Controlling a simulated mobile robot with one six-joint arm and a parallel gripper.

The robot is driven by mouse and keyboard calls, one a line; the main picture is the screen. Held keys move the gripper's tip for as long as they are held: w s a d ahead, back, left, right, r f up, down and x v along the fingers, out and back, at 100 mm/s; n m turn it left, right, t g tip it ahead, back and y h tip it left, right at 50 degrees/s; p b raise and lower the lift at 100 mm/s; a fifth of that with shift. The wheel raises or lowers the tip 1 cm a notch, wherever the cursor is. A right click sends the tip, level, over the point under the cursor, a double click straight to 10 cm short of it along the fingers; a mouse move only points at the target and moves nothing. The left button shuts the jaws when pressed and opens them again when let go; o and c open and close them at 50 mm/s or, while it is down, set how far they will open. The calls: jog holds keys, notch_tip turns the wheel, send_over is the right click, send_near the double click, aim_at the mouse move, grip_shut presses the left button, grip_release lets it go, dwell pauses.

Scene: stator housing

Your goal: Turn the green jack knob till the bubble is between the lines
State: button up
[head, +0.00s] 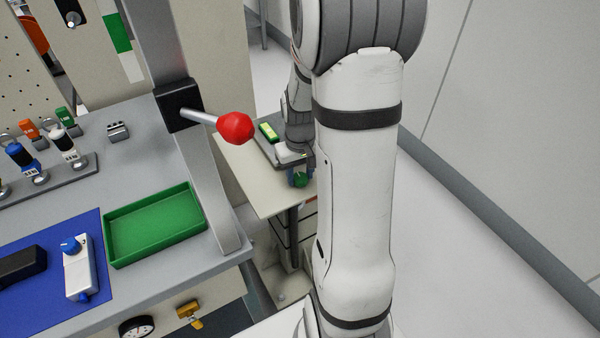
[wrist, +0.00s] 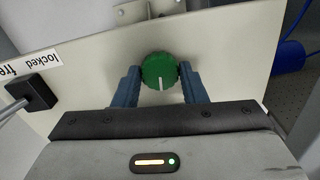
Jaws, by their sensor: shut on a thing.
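The green jack knob (wrist: 159,70) is round and ribbed, with a white mark pointing down toward my gripper in the wrist view. My gripper (wrist: 158,76) has its two blue fingers on either side of the knob, shut on it. In the head view the knob (head: 300,181) shows small below my gripper (head: 299,172), at the small side table. A green block with a pale yellow-green window (head: 268,131), which looks like the level, lies just left of my wrist. Its bubble and lines are too small to make out.
In the wrist view, a black block with a lever (wrist: 30,92) sits left of the knob by a "locked free" label (wrist: 28,66). In the head view, a red-knobbed lever (head: 235,127) juts over the bench beside a green tray (head: 155,224). Floor at right is clear.

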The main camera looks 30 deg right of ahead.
aim_at(300, 177)
jog(key=shift+n, duration=0.7)
jog(key=o, duration=1)
jog(key=shift+r, duration=0.1)
notch_tip(300, 177, up, 8)
jog(key=shift+f+p, duration=0.15)
jog(key=shift+p, duration=0.2)
